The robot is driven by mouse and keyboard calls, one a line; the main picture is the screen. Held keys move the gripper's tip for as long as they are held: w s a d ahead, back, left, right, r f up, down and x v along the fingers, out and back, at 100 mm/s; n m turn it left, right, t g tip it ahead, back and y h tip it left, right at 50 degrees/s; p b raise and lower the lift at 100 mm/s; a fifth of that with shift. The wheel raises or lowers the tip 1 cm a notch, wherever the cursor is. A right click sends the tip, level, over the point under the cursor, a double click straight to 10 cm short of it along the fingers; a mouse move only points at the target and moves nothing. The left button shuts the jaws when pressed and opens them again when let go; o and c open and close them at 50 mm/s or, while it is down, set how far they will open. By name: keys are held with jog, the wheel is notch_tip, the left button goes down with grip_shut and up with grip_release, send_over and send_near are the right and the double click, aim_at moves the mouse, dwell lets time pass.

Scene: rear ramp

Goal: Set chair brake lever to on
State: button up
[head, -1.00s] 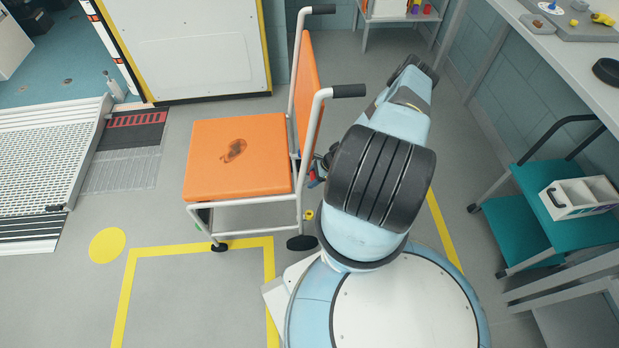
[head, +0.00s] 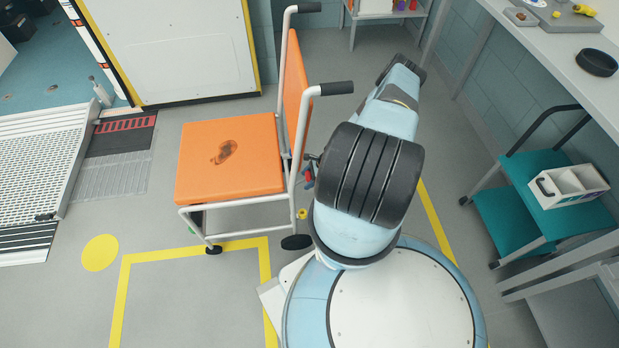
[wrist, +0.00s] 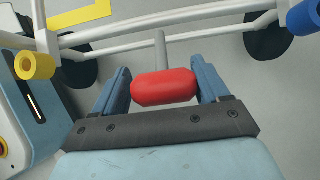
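The orange chair (head: 232,160) with a white tube frame stands left of my arm in the head view. In the wrist view, a red lever knob (wrist: 163,88) on a grey stem lies between the two blue fingers of my gripper (wrist: 162,78). The fingers are wide apart, one on each side of the knob, with little visible gap; firm contact cannot be made out. In the head view my arm hides most of the gripper, and a small red part (head: 309,177) shows beside the chair's rear frame.
A yellow knob (wrist: 36,66) and a blue knob (wrist: 303,18) flank the red one in the wrist view. A teal cart (head: 545,195) with a white caddy (head: 572,188) and a workbench stand at right. A ramp (head: 40,160) lies at left. Floor before the chair is clear.

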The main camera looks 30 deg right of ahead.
jog(key=o, duration=0.3)
jog(key=shift+a, duration=0.1)
jog(key=shift+d+r, duration=0.3)
jog(key=shift+r, duration=0.15)
jog(key=v, duration=1.2)
jog(key=shift+s+d+r, duration=0.1)
jog(key=shift+s+r, duration=0.1)
jog(key=shift+r, duration=0.05)
